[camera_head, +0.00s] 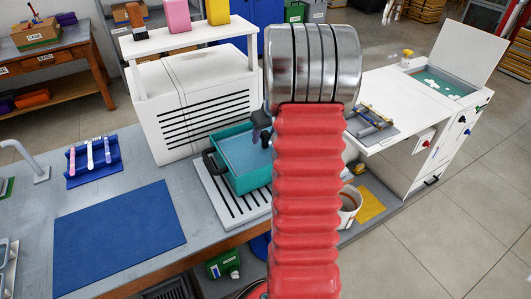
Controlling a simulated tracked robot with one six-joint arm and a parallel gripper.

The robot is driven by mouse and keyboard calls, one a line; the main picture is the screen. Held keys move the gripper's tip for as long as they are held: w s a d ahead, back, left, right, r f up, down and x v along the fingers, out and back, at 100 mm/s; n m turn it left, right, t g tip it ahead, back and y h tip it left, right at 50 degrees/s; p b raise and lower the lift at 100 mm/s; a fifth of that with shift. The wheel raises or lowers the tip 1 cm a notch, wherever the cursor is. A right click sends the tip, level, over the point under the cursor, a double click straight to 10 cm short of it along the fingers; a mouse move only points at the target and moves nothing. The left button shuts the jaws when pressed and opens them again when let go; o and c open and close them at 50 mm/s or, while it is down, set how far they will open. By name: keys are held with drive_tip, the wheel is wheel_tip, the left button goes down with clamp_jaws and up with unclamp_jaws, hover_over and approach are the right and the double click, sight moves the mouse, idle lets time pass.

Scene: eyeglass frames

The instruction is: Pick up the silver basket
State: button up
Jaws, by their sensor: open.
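My red ribbed arm with its steel joint covers the middle of the view. A dark grey part of my gripper (262,121) shows at the arm's left edge, above the right side of a teal tub (242,182). The rest of the gripper is hidden behind the arm, and nothing shows held in it. No other clear silver basket shows.
The tub, with a black handle, stands on a slotted white plate (213,191) by a white vented machine (196,110). A blue mat (119,239) and blue rack (93,165) lie left. A white machine (407,151) with a raised lid (467,57) stands right.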

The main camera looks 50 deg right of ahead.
drive_tip(key=shift+x, duration=1.75)
drive_tip(key=shift+c, duration=0.3)
clamp_jaws()
